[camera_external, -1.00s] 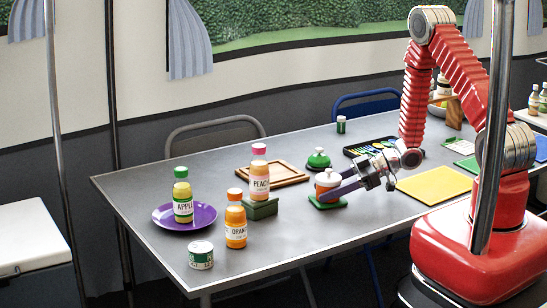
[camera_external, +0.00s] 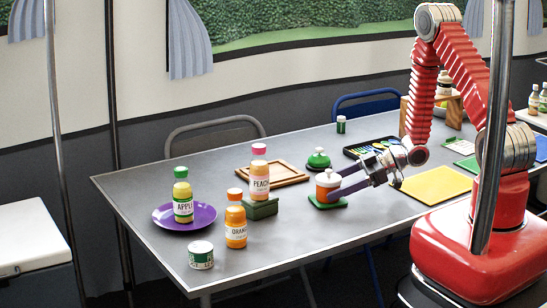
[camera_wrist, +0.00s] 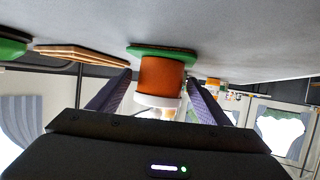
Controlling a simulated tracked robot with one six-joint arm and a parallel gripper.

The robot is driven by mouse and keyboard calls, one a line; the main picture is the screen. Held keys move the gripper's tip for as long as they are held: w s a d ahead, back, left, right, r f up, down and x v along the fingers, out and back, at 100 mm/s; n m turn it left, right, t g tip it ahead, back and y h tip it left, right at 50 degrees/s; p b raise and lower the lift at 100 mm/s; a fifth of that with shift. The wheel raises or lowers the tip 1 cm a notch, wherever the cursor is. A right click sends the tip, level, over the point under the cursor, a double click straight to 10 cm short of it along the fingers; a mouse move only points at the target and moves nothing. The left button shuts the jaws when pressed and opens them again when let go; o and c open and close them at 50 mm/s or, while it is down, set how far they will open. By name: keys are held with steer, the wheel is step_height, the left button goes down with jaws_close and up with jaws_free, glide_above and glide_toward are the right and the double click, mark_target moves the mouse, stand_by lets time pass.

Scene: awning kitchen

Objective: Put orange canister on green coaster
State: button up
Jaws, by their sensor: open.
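The orange canister (camera_external: 325,187) with a white lid stands upright on the green coaster (camera_external: 340,203) on the grey table. My gripper (camera_external: 336,190) is open beside the canister, on its right in the outside view. In the wrist view, turned upside down, the orange canister (camera_wrist: 161,77) sits on the green coaster (camera_wrist: 150,51). It shows between and beyond the two open fingers (camera_wrist: 155,95). I see a gap on each side of it and no finger pressing on it.
A peach bottle (camera_external: 259,180) on a green block, an orange bottle (camera_external: 236,224), and an apple bottle (camera_external: 183,200) on a purple plate (camera_external: 203,214) stand left. A yellow mat (camera_external: 434,184) lies right.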

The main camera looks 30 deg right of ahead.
steer(key=v, duration=1)
steer(key=shift+f, duration=0.1)
stand_by(0.3)
steer(key=shift+w, duration=0.25)
steer(key=w+d+r+m+t+h, duration=0.2)
steer(key=w+d+r+h, duration=0.25)
steer(key=d+r, duration=0.2)
steer(key=w+d+r+m+t+h, duration=0.2)
steer(key=w+d+r+h, duration=0.25)
steer(key=r+h, duration=0.2)
steer(key=s+d+r+m+h, duration=0.3)
steer(key=s+r+m, duration=0.3)
steer(key=r, duration=0.4)
steer(key=s+a+r+m+g+y, duration=0.1)
steer(key=s+a, duration=0.3)
steer(key=s, duration=0.7)
steer(key=s+a+r+m+g+y, duration=0.1)
steer(key=s+a+r+m+g, duration=0.1)
steer(key=s, duration=0.9)
steer(key=a+r+g, duration=0.1)
steer(key=a, duration=0.1)
steer(key=shift+a+r, duration=0.3)
